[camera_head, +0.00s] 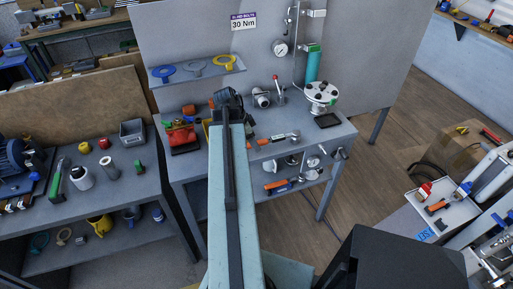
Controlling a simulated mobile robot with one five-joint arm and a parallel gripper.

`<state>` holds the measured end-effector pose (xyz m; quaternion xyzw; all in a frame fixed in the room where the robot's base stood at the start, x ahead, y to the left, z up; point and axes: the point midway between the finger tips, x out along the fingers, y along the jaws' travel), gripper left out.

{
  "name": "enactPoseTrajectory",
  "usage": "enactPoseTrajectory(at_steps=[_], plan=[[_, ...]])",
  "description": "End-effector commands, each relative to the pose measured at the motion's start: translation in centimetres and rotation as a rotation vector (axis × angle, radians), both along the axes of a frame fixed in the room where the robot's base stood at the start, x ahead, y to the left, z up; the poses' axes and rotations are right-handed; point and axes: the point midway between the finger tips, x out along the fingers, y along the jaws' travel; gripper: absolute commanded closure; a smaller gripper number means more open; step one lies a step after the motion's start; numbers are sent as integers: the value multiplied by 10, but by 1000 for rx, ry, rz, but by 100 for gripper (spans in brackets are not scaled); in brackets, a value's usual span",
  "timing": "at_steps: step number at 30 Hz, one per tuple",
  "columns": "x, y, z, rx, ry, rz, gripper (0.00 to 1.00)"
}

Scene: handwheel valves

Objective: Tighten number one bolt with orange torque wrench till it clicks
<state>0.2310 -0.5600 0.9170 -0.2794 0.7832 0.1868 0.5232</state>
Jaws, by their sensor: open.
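A tool with an orange handle, likely the torque wrench (271,140), lies on the grey bench just right of my arm, its metal head towards the right. A white round flange with dark bolts (321,92) stands at the bench's back right; bolt numbers are too small to read. My gripper (249,131) is at the end of my pale blue arm, mostly hidden behind it, near the left end of the orange handle. It is open, and I see nothing held.
Another orange-handled tool (276,188) lies on the lower shelf. A dark square tray (327,120) sits in front of the flange. A sign reading 30 Nm (243,21) and a gauge (280,48) are on the back panel. Red and orange items crowd the bench's left.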

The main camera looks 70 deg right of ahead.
Motion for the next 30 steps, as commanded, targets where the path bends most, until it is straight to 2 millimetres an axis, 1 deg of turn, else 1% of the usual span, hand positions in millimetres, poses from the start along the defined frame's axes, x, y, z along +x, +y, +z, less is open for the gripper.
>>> enactPoseTrajectory(at_steps=[1, 3, 5, 11, 14, 15, 16, 17, 26, 30], plan=[[-3, -3, -18, 0, 0, -2, 50], [-7, -6, -28, 0, 0, -1, 50], [-8, -7, -31, 0, 0, 0, 50], [-9, -8, -27, 0, 0, 0, 50], [-9, -8, -27, 0, 0, 0, 75], [-9, -8, -27, 0, 0, 0, 86], [-9, -8, -27, 0, 0, 0, 94], [-9, -8, -27, 0, 0, 0, 100], [-9, -8, -27, 0, 0, -1, 100], [-10, -8, -20, 0, 0, -1, 100]])
